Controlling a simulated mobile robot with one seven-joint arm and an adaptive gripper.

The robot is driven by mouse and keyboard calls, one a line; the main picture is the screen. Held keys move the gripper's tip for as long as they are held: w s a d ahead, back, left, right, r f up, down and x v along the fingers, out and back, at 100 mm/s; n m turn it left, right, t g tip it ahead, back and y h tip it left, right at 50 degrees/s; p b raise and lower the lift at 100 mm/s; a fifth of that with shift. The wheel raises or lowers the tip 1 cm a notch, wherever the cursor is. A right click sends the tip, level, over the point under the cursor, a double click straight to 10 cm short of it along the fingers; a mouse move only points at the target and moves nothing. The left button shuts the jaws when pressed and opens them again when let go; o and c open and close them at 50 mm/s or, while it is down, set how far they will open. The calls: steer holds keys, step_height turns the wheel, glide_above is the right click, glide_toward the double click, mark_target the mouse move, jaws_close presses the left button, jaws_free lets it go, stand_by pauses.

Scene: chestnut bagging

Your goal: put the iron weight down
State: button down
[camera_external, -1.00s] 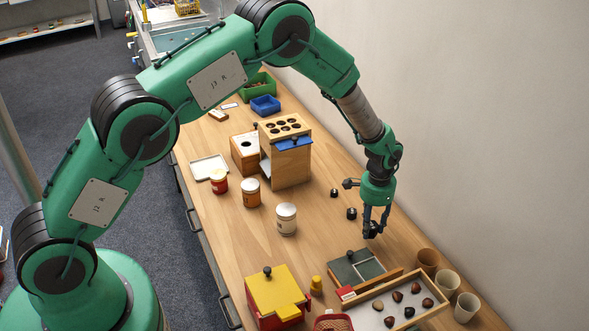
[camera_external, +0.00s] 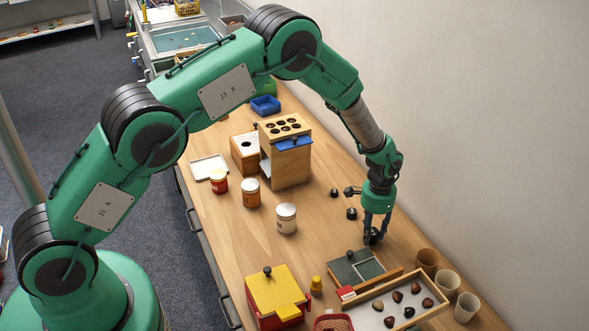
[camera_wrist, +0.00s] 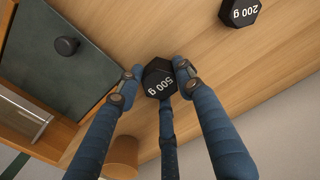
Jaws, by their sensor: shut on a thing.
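The black iron weight marked 500 g (camera_wrist: 158,79) sits between the fingers of my gripper (camera_wrist: 155,85) in the wrist view. The gripper is shut on the weight. I cannot tell whether the weight's underside touches the wood. A second black weight marked 200 g (camera_wrist: 240,10) stands apart on the table at the upper right of the wrist view.
A grey-lidded box (camera_external: 350,264) with a black knob is close by on the left. Two small black weights (camera_external: 352,213) (camera_external: 334,192) stand behind. Bare wood lies left of the gripper.

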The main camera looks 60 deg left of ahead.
mark_target(372, 232)
steer(key=c, duration=1.4)
jaws_free()
steer(key=shift+f, duration=0.1)
steer(key=shift+c, duration=0.2)
step_height(372, 232, up, 12)
steer(key=shift+p, duration=0.45)
